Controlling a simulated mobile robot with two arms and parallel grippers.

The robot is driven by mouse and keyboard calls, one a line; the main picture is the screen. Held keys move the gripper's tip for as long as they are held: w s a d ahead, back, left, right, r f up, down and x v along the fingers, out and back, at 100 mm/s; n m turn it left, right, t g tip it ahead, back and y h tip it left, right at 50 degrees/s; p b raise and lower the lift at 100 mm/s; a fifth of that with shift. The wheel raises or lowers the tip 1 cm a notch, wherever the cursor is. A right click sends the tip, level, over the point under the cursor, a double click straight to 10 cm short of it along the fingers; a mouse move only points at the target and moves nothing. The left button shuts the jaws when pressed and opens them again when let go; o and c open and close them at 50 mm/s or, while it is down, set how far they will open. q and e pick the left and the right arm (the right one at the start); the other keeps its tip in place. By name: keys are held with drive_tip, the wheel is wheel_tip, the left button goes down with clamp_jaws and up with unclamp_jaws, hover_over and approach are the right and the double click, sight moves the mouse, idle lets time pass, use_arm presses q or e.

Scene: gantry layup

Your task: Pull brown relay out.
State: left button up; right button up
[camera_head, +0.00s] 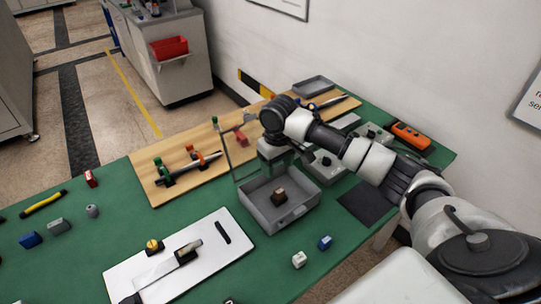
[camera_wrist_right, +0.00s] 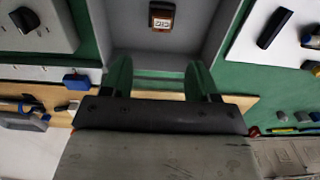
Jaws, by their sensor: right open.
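The brown relay (camera_head: 279,196) sits inside a grey open-topped bin (camera_head: 252,205) on the green table. It also shows at the top of the right wrist view as a small brown block with a pale marked face (camera_wrist_right: 162,16). My right gripper (camera_head: 272,162) is above the bin's far side, apart from the relay. In the right wrist view its two fingers (camera_wrist_right: 161,80) are spread with nothing between them, and the relay lies beyond their tips. My left gripper is in neither view.
A wooden board (camera_head: 170,194) with clamps lies behind the bin. A white plate (camera_head: 205,262) with a dark slot is at front left. White (camera_head: 299,260) and blue (camera_head: 325,242) blocks lie in front. Grey boxes with knobs (camera_head: 325,165) and an orange meter (camera_head: 411,136) are at right.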

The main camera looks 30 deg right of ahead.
sight(278, 189)
drive_tip(key=shift+s+f, duration=0.3)
drive_tip(key=shift+f, duration=0.25)
drive_tip(key=shift+s+f, duration=0.25)
drive_tip(key=shift+f, duration=0.25)
wheel_tip(278, 189, down, 3)
drive_tip(key=shift+f, duration=0.15)
wheel_tip(278, 189, down, 4)
drive_tip(key=shift+w+f, duration=0.15)
drive_tip(key=shift+f, duration=0.25)
drive_tip(key=shift+c, duration=0.7)
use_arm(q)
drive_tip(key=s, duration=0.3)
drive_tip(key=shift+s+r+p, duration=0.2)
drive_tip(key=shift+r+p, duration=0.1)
use_arm(e)
drive_tip(key=shift+r, duration=0.1)
clamp_jaws()
